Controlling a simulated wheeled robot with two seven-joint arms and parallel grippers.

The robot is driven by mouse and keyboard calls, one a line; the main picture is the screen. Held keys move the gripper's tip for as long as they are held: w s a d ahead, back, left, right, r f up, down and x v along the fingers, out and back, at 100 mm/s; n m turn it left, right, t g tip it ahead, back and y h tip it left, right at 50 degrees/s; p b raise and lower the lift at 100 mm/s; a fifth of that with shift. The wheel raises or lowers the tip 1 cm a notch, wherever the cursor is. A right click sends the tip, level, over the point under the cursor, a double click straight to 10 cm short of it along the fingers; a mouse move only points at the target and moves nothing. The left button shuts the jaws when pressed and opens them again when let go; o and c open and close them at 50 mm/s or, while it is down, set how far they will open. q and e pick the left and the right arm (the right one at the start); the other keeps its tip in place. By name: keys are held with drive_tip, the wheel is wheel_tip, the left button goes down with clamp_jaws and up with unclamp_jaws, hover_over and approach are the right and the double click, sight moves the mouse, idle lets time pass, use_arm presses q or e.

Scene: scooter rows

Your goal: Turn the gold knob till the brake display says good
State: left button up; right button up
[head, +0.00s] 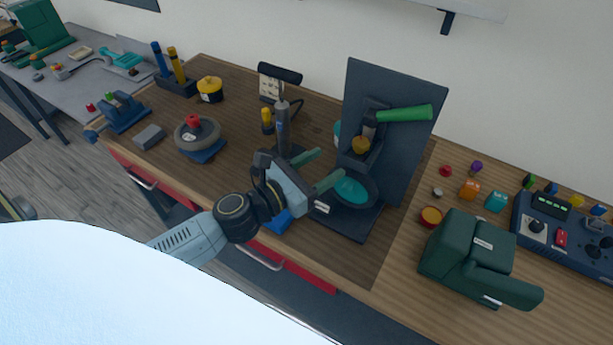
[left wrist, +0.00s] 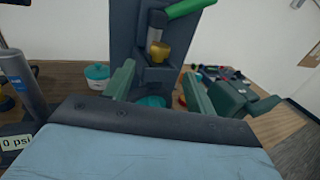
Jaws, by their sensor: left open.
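The gold knob (head: 360,145) sits on a dark upright stand (head: 405,150), below a green-gripped lever (head: 404,114). In the left wrist view the knob (left wrist: 158,52) is ahead, seen between the fingers and above their tips. My left gripper (head: 318,168) is open and empty, its two green fingers pointing toward the stand. The knob appears apart from both fingers. A small white label (head: 322,207) on the stand's base is too small to read, and I cannot tell whether it is the brake display. My right gripper is not in view.
A teal dish (head: 352,190) lies at the stand's foot. A grey pump (head: 282,128) stands left of my gripper; a sign beside it (left wrist: 15,142) reads "0 psi". A green machine (head: 470,255) and a control console (head: 565,230) are at right.

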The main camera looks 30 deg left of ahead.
use_arm(q)
drive_tip(key=shift+b+v, duration=0.35)
drive_tip(key=shift+v, duration=1.6)
